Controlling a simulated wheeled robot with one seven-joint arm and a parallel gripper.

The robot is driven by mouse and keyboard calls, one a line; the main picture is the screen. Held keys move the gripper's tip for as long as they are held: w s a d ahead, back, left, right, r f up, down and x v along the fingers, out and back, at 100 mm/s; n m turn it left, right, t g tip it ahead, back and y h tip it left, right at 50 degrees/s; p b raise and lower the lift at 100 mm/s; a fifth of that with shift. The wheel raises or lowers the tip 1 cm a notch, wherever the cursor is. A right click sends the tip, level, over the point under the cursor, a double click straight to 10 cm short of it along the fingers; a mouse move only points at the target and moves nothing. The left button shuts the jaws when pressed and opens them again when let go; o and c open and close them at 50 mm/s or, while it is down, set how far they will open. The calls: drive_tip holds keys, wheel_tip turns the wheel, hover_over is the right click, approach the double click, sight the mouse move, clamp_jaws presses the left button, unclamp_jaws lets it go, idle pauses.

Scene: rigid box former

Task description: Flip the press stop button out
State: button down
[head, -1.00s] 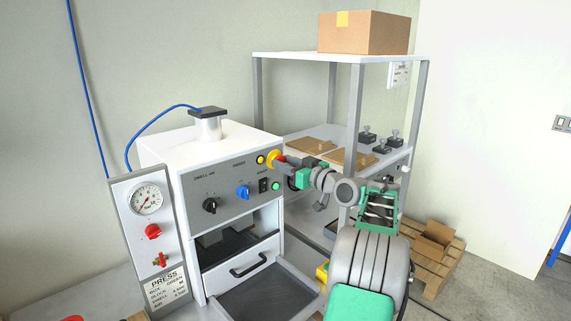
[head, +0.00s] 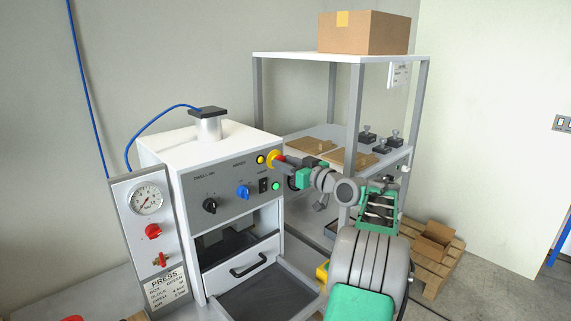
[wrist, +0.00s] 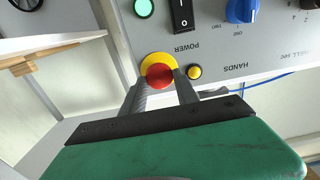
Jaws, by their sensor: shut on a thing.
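The press stop button is a red mushroom knob (wrist: 159,76) on a yellow collar (wrist: 155,60), at the upper right corner of the press's grey front panel. In the head view the yellow collar (head: 274,157) shows, with the red knob (head: 281,159) partly covered by my gripper. My gripper (wrist: 159,80) is shut on the red knob, one finger on each side of it. In the head view my gripper (head: 288,164) reaches in from the right. The white press (head: 222,150) stands at left centre.
Beside the button are a yellow lamp (wrist: 194,72), a black power switch (wrist: 182,16), a green lamp (wrist: 144,8) and a blue knob (wrist: 240,10). A shelf rack (head: 357,130) stands close to the right. An open drawer (head: 265,300) juts out below the panel.

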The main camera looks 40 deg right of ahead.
drive_tip(key=shift+s+b, duration=0.5)
drive_tip(key=shift+b, duration=0.7)
drive_tip(key=c, duration=0.9)
unclamp_jaws()
drive_tip(key=shift+s, duration=0.1)
drive_tip(key=shift+c, duration=0.2)
drive_tip(key=s+b, duration=0.2)
drive_tip(key=s, duration=0.6)
drive_tip(key=shift+d+b, duration=0.15)
drive_tip(key=shift+b, duration=0.25)
drive_tip(key=shift+f, duration=0.1)
